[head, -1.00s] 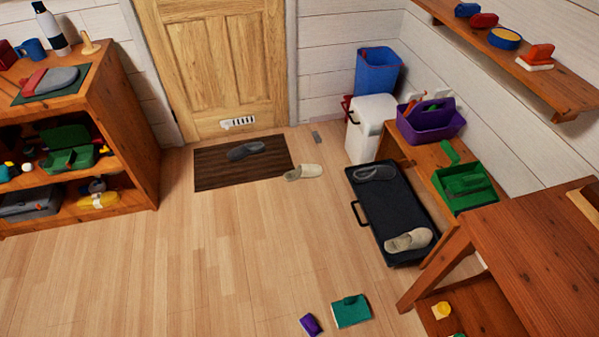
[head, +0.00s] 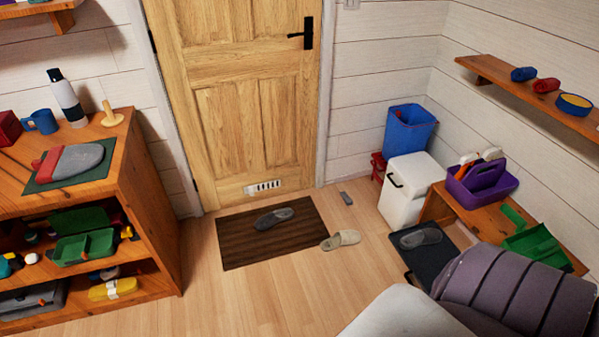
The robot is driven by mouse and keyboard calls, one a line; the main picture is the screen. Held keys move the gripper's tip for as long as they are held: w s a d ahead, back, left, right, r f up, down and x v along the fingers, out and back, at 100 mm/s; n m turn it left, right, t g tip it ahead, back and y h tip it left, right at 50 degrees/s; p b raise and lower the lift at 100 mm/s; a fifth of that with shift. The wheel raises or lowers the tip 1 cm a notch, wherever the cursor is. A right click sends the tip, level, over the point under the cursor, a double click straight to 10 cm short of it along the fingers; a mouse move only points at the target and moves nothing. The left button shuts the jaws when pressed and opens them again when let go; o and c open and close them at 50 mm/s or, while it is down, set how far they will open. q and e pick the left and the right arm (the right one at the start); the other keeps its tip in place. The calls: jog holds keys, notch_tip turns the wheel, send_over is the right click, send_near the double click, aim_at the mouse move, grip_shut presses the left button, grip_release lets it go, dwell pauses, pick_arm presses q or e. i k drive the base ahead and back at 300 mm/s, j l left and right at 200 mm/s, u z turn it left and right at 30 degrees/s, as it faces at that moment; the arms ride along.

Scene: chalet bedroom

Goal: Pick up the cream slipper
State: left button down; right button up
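A cream slipper (head: 341,240) lies on the wood floor at the right edge of the brown doormat (head: 240,247), close beside it or just touching. A grey slipper (head: 274,218) lies on the mat. Another grey slipper (head: 420,238) lies on the black tray (head: 447,255) at the right. The tray's near part, where a second cream slipper lay earlier, is hidden behind my arm. Part of my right arm shows at the lower right; neither gripper is in view.
A wooden shelf unit (head: 150,215) stands at the left. A white bin (head: 404,190), blue bin (head: 408,130) and low bench with a purple caddy (head: 482,184) stand at the right. Floor in front of the mat is clear. A closed door (head: 245,95) is behind.

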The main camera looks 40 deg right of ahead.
aim_at(348, 237)
jog(key=i+j+z, duration=0.1)
jog(key=i, duration=0.35)
jog(key=i+j+z, duration=0.1)
jog(key=i, duration=0.35)
jog(key=j, duration=0.1)
